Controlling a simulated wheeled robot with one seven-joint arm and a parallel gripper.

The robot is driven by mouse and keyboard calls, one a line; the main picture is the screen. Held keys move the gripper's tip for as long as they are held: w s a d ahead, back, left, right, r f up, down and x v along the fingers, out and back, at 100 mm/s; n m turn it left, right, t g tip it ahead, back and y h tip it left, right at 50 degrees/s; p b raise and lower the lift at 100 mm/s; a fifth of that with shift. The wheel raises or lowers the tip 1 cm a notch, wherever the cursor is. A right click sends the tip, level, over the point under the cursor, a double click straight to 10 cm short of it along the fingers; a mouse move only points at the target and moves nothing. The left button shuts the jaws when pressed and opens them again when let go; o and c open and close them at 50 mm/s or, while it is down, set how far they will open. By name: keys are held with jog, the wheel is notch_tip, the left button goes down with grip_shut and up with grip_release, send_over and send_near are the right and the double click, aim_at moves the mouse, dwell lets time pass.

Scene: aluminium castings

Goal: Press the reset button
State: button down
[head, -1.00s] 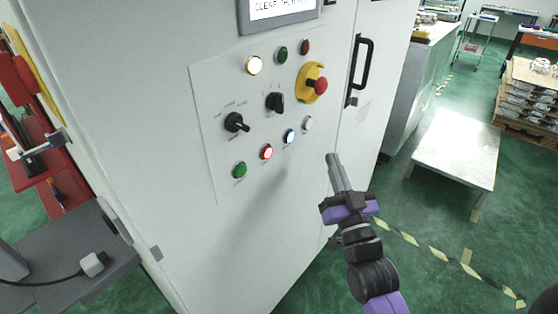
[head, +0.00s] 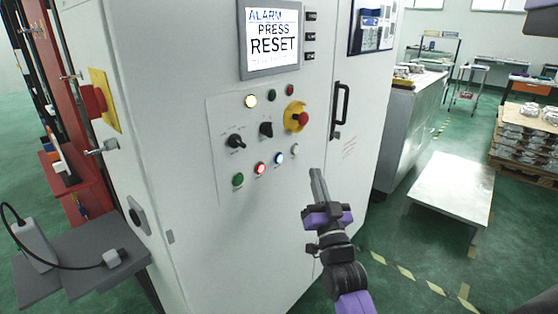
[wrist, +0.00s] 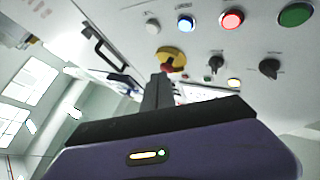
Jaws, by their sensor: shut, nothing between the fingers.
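The control panel (head: 222,120) on the white cabinet has a bottom row of push buttons. They are a green button (head: 238,180), a lit red button (head: 260,168), a lit blue button (head: 279,159) and a white button (head: 295,149). The wrist view also shows the white (wrist: 152,26), blue (wrist: 186,23), red (wrist: 231,19) and green (wrist: 295,14) buttons. Their labels are too small to read. The screen (head: 271,36) above reads "ALARM PRESS RESET". My gripper (head: 315,172) is shut and empty, below and right of the white button, apart from the row.
A yellow-backed red emergency stop (head: 303,118), two black selector knobs (head: 236,142) and a black door handle (head: 340,108) stick out of the cabinet front. A low metal table (head: 440,185) stands at the right. A grey shelf (head: 90,268) is at the lower left.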

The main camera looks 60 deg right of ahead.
aim_at(279, 158)
jog(key=w+d+p, duration=0.2)
jog(key=w+p, duration=0.2)
jog(key=w, duration=0.4)
jog(key=shift+w, duration=0.25)
jog(key=shift+w+d, duration=0.1)
dwell(1.8)
jog(key=shift+w+d+p, duration=0.1)
jog(key=shift+w+p, duration=0.2)
jog(key=shift+w+d, duration=0.1)
jog(key=shift+w, duration=0.3)
dwell(0.8)
jog(key=shift+s, duration=0.15)
jog(key=shift+s+a, duration=0.25)
jog(key=shift+s, duration=0.4)
